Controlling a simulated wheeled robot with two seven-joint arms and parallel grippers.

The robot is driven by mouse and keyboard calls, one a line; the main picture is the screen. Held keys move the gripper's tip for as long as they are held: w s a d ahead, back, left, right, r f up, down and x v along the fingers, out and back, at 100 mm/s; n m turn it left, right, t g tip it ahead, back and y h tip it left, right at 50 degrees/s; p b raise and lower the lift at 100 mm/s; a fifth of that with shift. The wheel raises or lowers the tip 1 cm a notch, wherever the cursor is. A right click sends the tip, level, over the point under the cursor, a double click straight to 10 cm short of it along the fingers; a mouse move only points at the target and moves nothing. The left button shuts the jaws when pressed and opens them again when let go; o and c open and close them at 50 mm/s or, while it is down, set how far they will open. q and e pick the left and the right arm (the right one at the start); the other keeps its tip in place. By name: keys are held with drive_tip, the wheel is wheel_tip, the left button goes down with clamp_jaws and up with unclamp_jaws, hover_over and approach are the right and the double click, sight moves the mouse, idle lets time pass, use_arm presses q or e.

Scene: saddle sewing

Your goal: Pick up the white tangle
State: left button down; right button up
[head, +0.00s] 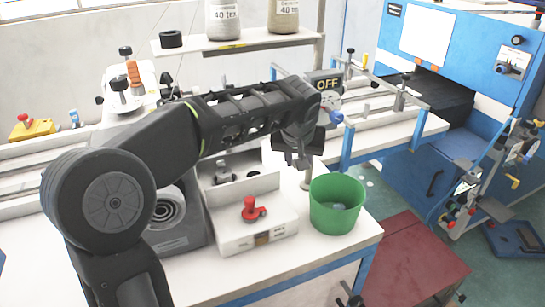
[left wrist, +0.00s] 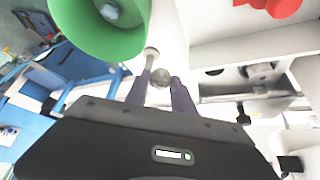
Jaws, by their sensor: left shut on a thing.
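My left gripper (head: 298,162) reaches in over the sewing machine, pointing down behind and left of the green bin. In the left wrist view its two fingers (left wrist: 161,84) are closed around a small round greyish-white lump, the white tangle (left wrist: 160,73), which shows between the fingertips. In the head view the tangle cannot be made out at the fingers. The green bin (head: 336,219) stands at the table's right corner; it also shows in the left wrist view (left wrist: 82,42). A pale lump (head: 337,206) lies inside it. My right gripper is not in view.
A red knob (head: 252,210) sits on the white machine base (head: 240,240) left of the bin. A shelf (head: 240,45) with thread cones stands behind my left arm. A blue machine (head: 470,60) stands at the right. The table's front edge lies just below the bin.

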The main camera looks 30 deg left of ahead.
use_arm(q)
drive_tip(key=d, duration=0.7)
drive_tip(key=shift+w+b, duration=0.3)
drive_tip(key=shift+b, duration=0.1)
